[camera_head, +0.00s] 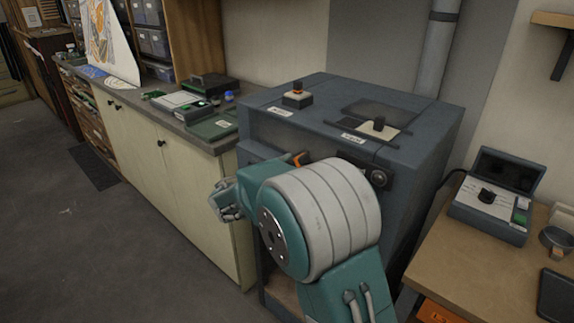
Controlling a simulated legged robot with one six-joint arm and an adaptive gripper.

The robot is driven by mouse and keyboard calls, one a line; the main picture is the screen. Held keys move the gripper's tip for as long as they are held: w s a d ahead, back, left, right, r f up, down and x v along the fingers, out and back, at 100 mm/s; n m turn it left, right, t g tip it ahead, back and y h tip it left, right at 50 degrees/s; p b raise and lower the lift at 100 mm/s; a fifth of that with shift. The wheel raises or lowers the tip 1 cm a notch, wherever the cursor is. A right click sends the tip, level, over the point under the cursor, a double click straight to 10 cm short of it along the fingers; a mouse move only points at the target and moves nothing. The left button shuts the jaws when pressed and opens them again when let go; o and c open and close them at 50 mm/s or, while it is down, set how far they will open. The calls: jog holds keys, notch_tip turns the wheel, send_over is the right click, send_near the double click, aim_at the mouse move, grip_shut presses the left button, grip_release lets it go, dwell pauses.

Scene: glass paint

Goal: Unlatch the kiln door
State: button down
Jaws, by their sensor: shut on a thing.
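The kiln (415,153) is a large dark grey-blue cabinet in the middle of the head camera view. A dark bar with a round knob (378,178) runs along its upper front. A small orange piece (298,160) shows at this bar, just above my arm. My gripper (224,204) is at the kiln's front left, by the corner of the pale cupboards. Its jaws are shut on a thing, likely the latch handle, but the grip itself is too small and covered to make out. My arm hides most of the door and the latch.
Trays and boxes (208,86) lie on the counter at left. A wooden bench (465,270) with an open control case (490,205) is at right.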

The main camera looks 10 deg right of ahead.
jog(key=m, duration=0.4)
jog(key=shift+f, duration=0.15)
jog(key=shift+f+m, duration=0.15)
jog(key=shift+m, duration=1.35)
jog(key=shift+s, duration=0.1)
jog(key=shift+c, duration=2.2)
grip_release()
jog(key=v, duration=1.2)
